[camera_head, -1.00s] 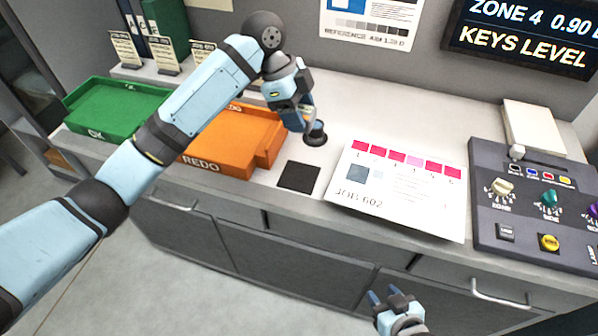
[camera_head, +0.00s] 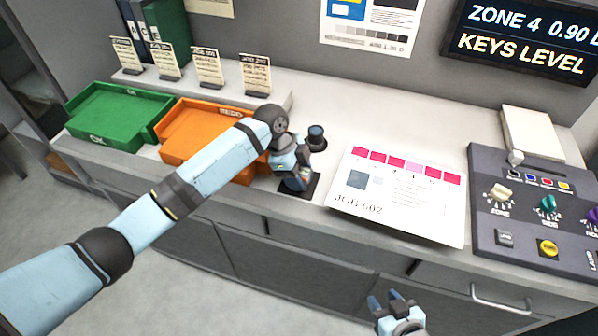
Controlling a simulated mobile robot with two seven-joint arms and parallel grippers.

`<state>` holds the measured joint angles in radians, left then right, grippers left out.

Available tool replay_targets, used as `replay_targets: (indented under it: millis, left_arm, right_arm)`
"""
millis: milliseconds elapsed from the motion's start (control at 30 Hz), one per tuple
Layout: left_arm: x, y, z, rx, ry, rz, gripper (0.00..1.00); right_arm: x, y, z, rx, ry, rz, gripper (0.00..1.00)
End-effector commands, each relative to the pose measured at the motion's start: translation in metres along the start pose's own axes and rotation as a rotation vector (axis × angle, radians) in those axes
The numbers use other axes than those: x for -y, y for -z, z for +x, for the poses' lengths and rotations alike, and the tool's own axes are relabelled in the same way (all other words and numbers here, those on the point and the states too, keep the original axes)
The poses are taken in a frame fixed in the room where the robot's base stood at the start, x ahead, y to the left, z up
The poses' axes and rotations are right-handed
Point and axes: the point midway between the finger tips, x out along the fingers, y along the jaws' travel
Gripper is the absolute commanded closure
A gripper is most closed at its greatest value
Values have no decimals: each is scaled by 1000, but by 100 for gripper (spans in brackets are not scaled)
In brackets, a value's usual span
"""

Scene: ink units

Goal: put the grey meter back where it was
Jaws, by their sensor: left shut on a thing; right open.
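My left gripper (camera_head: 294,184) is low over the black square pad (camera_head: 313,188) on the counter, just left of the printed sheet. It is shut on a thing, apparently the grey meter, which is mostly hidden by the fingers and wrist. I cannot tell whether the held thing touches the pad. My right gripper (camera_head: 396,304) is open and empty in front of the drawers, at the bottom of the view.
A dark round cylinder (camera_head: 316,138) stands just behind the pad. The orange tray (camera_head: 187,145) and green tray (camera_head: 105,125) are to the left. The JOB 602 sheet (camera_head: 400,210) and a control console (camera_head: 520,235) are to the right. The counter behind the sheet is clear.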

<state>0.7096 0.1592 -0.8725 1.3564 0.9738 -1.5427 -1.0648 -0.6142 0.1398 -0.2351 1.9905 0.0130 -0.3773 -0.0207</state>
Motion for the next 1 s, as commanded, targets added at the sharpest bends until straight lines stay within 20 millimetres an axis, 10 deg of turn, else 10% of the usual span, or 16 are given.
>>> replay_targets:
  millis: [300, 333, 433, 767, 1000]
  left_arm:
    - [0, 0, 2, -1, 2, 1, 70]
    - [0, -1, 2, -1, 2, 1, 43]
    - [0, 0, 2, -1, 2, 2, 20]
    - [1, 1, -2, -1, 2, 2, 19]
    - [2, 0, -39, -1, 7, 3, 19]
  right_arm:
    - [0, 2, 0, -4, 1, 0, 57]
    - [0, 2, 0, -5, 1, 0, 57]
    - [0, 3, -1, -5, 1, 0, 57]
    - [0, 3, -1, -5, 0, 0, 57]
    - [0, 0, 0, -2, 0, 0, 57]
